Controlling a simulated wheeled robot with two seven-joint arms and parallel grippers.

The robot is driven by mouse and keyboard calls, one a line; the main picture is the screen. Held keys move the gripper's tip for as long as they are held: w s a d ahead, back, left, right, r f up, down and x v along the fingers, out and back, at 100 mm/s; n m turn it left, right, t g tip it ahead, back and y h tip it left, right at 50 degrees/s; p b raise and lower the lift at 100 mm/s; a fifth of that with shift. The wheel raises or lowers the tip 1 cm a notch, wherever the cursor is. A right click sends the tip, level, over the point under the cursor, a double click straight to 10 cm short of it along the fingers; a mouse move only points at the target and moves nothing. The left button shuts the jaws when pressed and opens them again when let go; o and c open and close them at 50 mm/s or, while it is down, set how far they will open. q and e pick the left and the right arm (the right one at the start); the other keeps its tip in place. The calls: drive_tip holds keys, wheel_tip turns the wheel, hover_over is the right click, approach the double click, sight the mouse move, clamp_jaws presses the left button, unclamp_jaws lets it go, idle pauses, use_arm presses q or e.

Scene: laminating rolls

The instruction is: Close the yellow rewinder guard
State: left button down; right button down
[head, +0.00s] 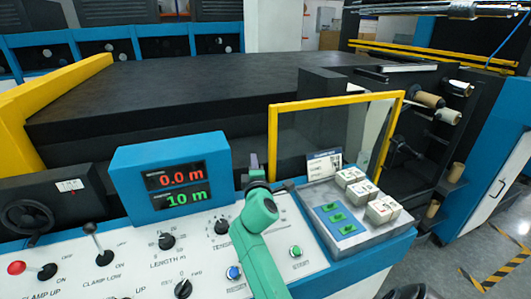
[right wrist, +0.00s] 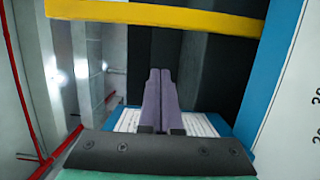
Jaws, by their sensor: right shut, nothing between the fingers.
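The yellow rewinder guard (head: 337,100) stands up as a yellow frame with a clear pane, behind the tray of small white boxes at the right of the control panel. My right gripper (head: 254,161) is just left of the guard's left post in the head view, above the back edge of the panel. In the right wrist view its two purple-grey fingers (right wrist: 160,72) are together with nothing between them. A yellow bar (right wrist: 155,14) crosses the top of that view beyond the fingertips, with a gap in the picture. My left gripper is not in view.
The blue display box (head: 170,178) stands left of my right arm. Knobs and levers cover the white panel (head: 130,250). A grey tray (head: 345,239) with green buttons and several white boxes (head: 351,176) lies right of the arm. The large black table (head: 200,90) is clear.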

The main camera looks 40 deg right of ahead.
sight(290, 146)
drive_tip(key=d, duration=0.1)
drive_tip(key=d+p, duration=0.1)
drive_tip(key=d, duration=0.1)
drive_tip(key=d+p, duration=0.1)
drive_tip(key=d, duration=0.1)
drive_tip(key=shift+w+d, duration=0.2)
drive_tip(key=shift+w, duration=0.2)
drive_tip(key=shift+w, duration=0.1)
drive_tip(key=s+d, duration=0.1)
drive_tip(key=d, duration=0.2)
drive_tip(key=s+d+p, duration=0.1)
drive_tip(key=d, duration=0.2)
drive_tip(key=s+d+p, duration=0.1)
drive_tip(key=d, duration=0.2)
drive_tip(key=shift+s, duration=0.15)
drive_tip(key=shift+a, duration=0.15)
